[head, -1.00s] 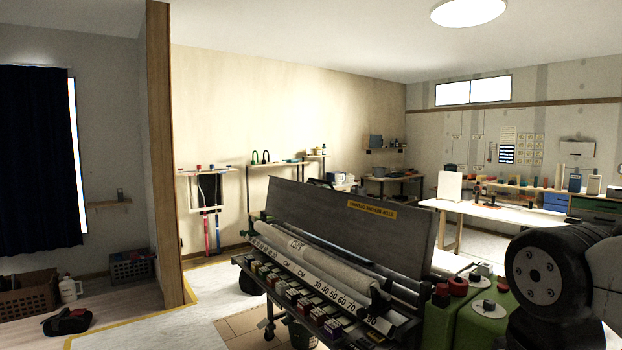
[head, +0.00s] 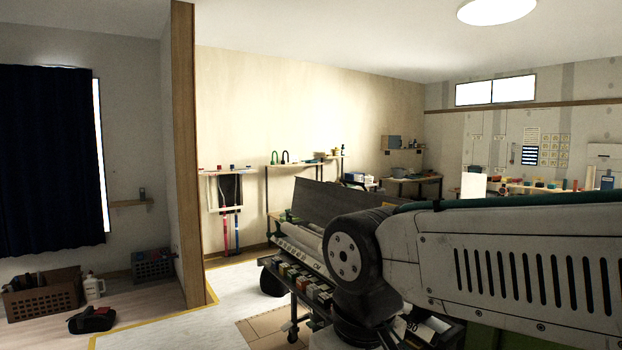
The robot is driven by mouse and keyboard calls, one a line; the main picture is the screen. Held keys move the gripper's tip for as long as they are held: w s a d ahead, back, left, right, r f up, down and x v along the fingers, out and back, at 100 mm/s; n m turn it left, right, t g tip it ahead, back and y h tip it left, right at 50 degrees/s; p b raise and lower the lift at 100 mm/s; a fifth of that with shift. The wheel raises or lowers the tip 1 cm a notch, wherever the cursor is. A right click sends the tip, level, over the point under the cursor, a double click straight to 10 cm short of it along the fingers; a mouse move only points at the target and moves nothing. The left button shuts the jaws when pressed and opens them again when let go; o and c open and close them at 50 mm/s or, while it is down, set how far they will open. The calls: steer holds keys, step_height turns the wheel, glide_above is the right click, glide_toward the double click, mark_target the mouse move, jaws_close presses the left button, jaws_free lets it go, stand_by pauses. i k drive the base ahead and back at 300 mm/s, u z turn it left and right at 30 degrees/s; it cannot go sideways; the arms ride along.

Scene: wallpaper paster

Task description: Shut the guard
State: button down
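The guard (head: 325,201) is a long dark panel standing raised along the back of the wallpaper paster (head: 279,256). Its left end shows; its right part and yellow label are mostly hidden behind my arm. A pale roll (head: 300,238) lies in the machine below the guard, with a scale strip and several small boxes along the front. My arm crosses the right half of the view in front of the machine. My gripper is not in view.
A wooden post (head: 187,150) stands left of the machine. Open floor (head: 190,328) with a yellow line lies to its left. A crate (head: 42,294) and a dark red-and-black item (head: 92,320) sit further left.

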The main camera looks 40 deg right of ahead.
mark_target(317, 202)
steer(key=u, duration=0.05)
steer(key=i, duration=0.65)
steer(key=z, duration=0.7)
steer(key=i, duration=0.55)
steer(key=z, duration=0.6)
